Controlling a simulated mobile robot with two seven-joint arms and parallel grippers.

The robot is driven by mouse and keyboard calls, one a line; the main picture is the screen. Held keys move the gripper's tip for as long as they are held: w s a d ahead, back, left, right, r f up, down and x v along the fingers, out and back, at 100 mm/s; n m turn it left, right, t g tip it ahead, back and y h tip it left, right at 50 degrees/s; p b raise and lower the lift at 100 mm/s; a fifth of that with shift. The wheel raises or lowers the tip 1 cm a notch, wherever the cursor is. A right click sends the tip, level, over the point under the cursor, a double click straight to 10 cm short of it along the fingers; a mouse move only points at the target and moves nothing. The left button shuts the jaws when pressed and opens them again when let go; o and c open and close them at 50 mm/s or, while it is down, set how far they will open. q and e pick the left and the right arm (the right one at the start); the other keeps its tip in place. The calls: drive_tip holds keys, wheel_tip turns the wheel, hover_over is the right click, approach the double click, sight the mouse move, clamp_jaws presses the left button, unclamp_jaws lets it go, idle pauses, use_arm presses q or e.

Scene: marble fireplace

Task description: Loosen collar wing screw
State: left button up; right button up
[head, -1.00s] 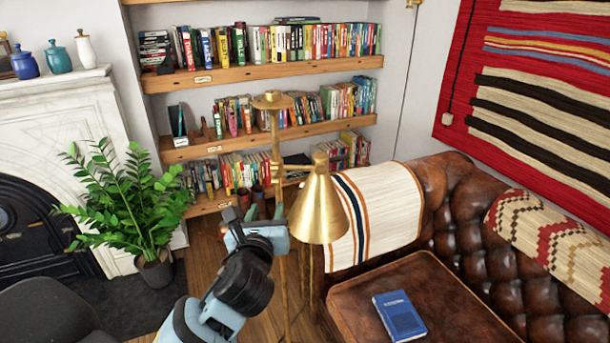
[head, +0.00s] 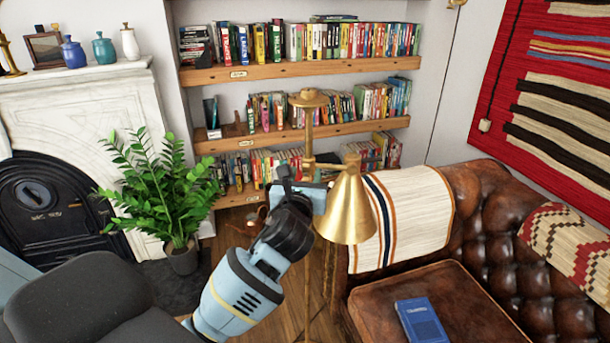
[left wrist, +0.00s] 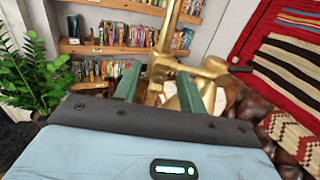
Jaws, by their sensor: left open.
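A brass floor lamp has a thin upright post (head: 309,125) and a cone shade (head: 347,210) on a short side arm. Its collar (head: 308,160), where the arm meets the post, also shows in the left wrist view (left wrist: 163,66). I cannot clearly make out the wing screw. My left gripper (head: 300,180) is close to the post at about collar height in the head view. In the left wrist view its two green fingers (left wrist: 158,76) are apart, with the collar and post showing between and beyond them. I cannot tell whether they touch. My right gripper is not in view.
Bookshelves (head: 295,135) stand behind the lamp. A potted plant (head: 170,195) and marble fireplace (head: 85,110) are to the left. A leather sofa (head: 490,240) with a blue book (head: 421,321) is at the right. A dark grey rounded form (head: 85,300) fills the lower left.

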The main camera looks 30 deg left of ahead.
use_arm(q)
drive_tip(key=shift+w+a, duration=0.1)
drive_tip(key=shift+w, duration=0.2)
drive_tip(key=shift+c, duration=0.4)
clamp_jaws()
